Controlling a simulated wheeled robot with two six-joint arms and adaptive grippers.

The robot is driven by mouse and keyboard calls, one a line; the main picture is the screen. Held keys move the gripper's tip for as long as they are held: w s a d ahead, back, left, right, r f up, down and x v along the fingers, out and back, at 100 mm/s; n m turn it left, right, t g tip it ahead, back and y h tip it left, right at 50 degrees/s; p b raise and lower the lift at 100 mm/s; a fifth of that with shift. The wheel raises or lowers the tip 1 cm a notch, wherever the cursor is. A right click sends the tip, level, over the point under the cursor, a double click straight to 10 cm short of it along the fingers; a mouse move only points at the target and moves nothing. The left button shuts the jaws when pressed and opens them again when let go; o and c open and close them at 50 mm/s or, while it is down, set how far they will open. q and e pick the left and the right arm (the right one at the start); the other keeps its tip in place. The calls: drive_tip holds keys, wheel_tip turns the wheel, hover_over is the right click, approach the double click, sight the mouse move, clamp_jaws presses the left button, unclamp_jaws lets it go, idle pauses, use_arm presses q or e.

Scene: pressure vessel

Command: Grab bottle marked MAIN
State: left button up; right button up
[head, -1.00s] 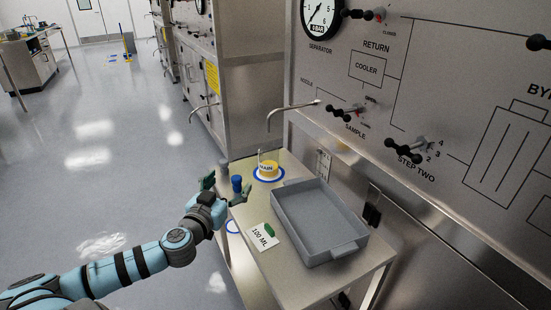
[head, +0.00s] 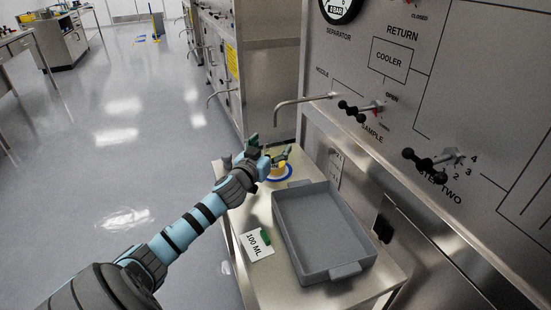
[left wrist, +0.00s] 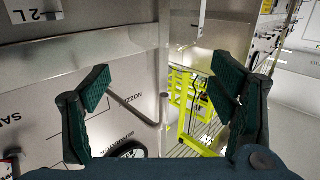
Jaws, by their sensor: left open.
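The yellow bottle (head: 280,172), whose label read MAIN in the earlier head view, stands inside a blue ring at the back of the steel table; the gripper partly covers it and its label now. My left gripper (head: 268,151) is open, just above and in front of the bottle in the head view; I cannot tell if it touches. In the left wrist view the open jaws (left wrist: 162,95) have no bottle between them. The blue-capped bottle seen earlier is hidden, probably behind my left arm. My right gripper is not in view.
A grey tray (head: 352,268) fills the table's right side. A "100 ML" card (head: 257,246) with a green object (head: 266,237) lies in front. A bent pipe (head: 300,100) and valve handles (head: 425,160) stick out from the panel.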

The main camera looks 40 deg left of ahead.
sight(273, 143)
use_arm(q)
drive_tip(key=x, duration=0.4)
drive_tip(key=shift+w+a+f, duration=0.25)
drive_tip(key=shift+a, duration=0.05)
clamp_jaws()
